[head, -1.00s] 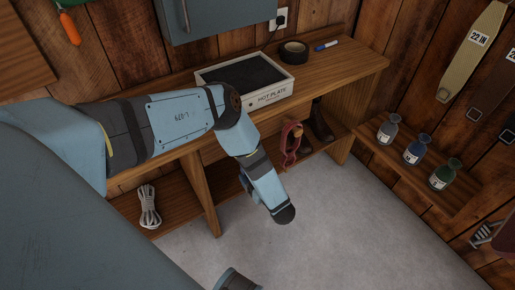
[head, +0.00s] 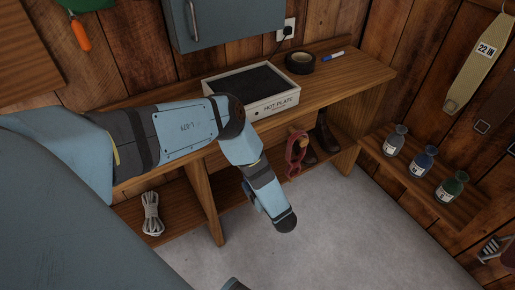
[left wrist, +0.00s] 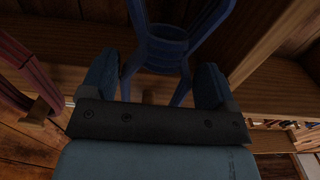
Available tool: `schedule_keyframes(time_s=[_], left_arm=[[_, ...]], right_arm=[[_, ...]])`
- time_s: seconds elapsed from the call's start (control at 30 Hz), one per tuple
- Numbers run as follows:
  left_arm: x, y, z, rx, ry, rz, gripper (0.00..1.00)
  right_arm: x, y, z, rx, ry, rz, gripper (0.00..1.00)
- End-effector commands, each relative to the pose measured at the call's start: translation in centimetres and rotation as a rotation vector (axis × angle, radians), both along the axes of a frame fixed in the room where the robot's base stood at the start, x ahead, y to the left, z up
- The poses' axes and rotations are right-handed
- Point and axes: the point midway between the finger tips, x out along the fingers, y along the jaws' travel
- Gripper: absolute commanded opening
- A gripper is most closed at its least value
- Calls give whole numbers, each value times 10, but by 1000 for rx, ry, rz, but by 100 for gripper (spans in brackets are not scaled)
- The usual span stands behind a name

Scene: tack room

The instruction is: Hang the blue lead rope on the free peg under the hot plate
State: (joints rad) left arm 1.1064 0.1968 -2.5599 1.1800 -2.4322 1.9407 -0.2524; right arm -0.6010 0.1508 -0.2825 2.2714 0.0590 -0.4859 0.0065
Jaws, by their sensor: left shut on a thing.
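The blue lead rope (left wrist: 167,48) is in the left wrist view, a coil with a wrapped band and strands spreading above and below it. My left gripper (left wrist: 157,74) is shut on it, with a finger on each side. A short wooden peg end (left wrist: 148,97) shows just beyond the gripper's palm; I cannot tell whether the rope touches it. The hot plate (head: 255,92) is a white box with a dark top, standing on the bench. In the head view my left forearm crosses in front of the bench, and the rope and fingertips cannot be made out. My right gripper is not in view.
A red halter or rope (head: 297,152) hangs under the bench, right of my arm; red strands also show in the left wrist view (left wrist: 25,72). White rope (head: 151,214) lies on the lower shelf of the bench (head: 350,84). Bottles (head: 422,162) stand on a right-hand shelf.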

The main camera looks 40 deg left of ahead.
Motion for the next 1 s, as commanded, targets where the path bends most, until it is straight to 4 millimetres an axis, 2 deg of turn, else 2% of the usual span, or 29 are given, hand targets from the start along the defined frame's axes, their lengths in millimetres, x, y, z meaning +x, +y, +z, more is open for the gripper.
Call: schedule_keyframes(time_s=[0.03, 0.1, 0.33, 0.47, 0.57, 0.7, 0.8, 0.9, 1.0], left_arm=[[0, 0, -1, -1, 1, 0, 84], [-1, 0, -1, -1, 1, 0, 100], [-1, 0, -1, -1, 2, 0, 100], [-4, -8, -1, -2, 2, -1, 100], [-10, -24, 0, -2, 2, -3, 100], [-22, -53, 1, -2, 2, -3, 100], [-32, -76, 5, -2, 2, -5, 100], [-39, -93, 6, -1, 3, -1, 100], [-46, -107, 5, -1, 2, -1, 100]], right_arm=[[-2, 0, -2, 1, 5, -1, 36], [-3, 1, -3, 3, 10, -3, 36], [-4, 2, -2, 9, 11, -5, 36], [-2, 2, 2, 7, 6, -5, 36], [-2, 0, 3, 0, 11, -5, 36], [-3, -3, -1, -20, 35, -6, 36], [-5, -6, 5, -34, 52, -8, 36], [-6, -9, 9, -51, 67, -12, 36], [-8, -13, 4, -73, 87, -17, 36]])
